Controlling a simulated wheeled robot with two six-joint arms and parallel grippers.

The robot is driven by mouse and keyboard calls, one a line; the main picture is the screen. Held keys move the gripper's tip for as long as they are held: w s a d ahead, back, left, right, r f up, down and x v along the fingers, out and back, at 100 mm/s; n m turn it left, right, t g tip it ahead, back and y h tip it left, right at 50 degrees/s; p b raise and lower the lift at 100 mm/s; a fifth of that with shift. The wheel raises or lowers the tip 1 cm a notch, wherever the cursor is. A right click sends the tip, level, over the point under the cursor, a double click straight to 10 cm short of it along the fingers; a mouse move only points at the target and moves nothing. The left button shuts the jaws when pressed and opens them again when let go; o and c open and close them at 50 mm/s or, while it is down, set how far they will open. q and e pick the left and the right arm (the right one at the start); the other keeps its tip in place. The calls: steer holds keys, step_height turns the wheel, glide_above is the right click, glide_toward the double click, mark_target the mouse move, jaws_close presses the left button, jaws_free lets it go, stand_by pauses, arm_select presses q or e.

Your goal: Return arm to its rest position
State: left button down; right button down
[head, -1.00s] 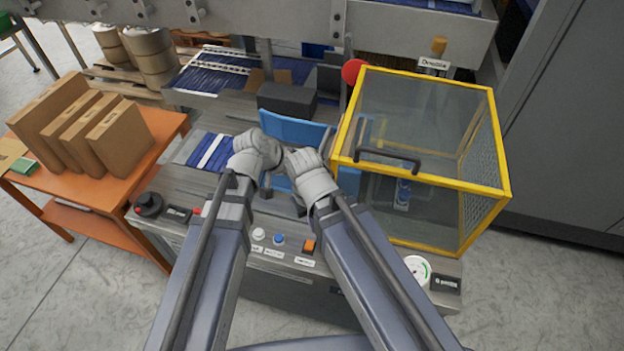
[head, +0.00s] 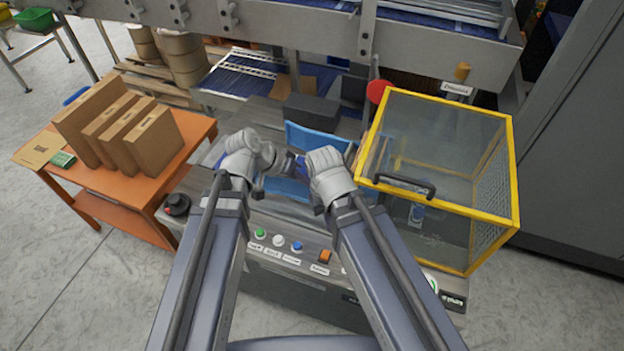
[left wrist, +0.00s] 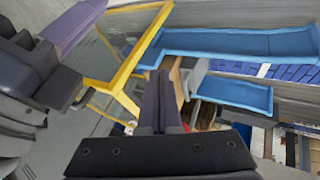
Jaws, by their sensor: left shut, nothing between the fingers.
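My left arm comes in from the left in the head view and is raised over the front of the machine. Its fingers are hard to make out there. In the left wrist view the left gripper (left wrist: 160,82) has its two dark fingers together with nothing between them. My right arm is beside it in the head view, with its wrist (head: 328,175) in front of the blue tray. The right fingers are mostly hidden in the head view. A purple-grey part of my right arm seems to show at the upper left of the left wrist view.
A blue tray (head: 303,135) lies behind my wrists. A yellow-framed clear guard (head: 517,170) with a black handle stands close on the right. The button panel (head: 290,248) is below my arms. An orange table (head: 190,135) with upright brown cartons (head: 153,142) stands left.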

arm_select(q)
steer(key=shift+r, duration=0.1)
steer(key=s+a+f+n+g+y+b, duration=0.1)
steer(key=s+a+f+g+y+b, duration=0.1)
steer(key=s+a+f+y, duration=0.4)
steer(key=s+f+y+b, duration=0.1)
steer(key=s+f+y, duration=0.1)
steer(key=s, duration=0.1)
steer(key=shift+s+n+g+b, duration=0.3)
steer(key=shift+s+n, duration=0.1)
